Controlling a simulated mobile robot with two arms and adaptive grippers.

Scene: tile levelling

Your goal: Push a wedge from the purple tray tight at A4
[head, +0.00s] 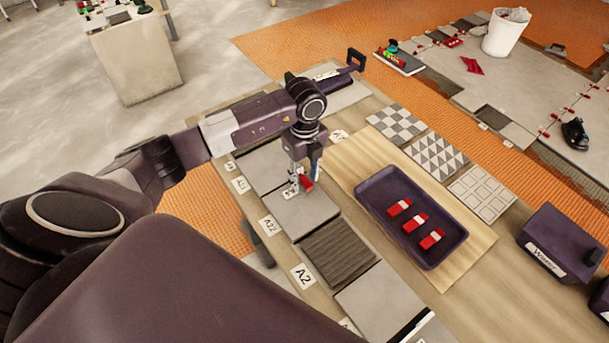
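The purple tray (370,200) lies on a pale wooden board right of the centre. Several red wedges with white bands are in view; three lie in the tray, one of them in the middle (415,222). My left gripper (300,182) points down over the row of grey tiles (305,215), left of the tray. It appears shut on another red wedge (307,184), low over or at the tiles; contact is unclear. I cannot make out an A4 label. My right gripper is not in view.
A ribbed dark tile (339,252) lies nearer me in the row, beside label A2 (303,276). Patterned tiles (396,124) lie beyond the tray. A purple box (560,240) stands at the right. A white bucket (506,32) stands on the far floor.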

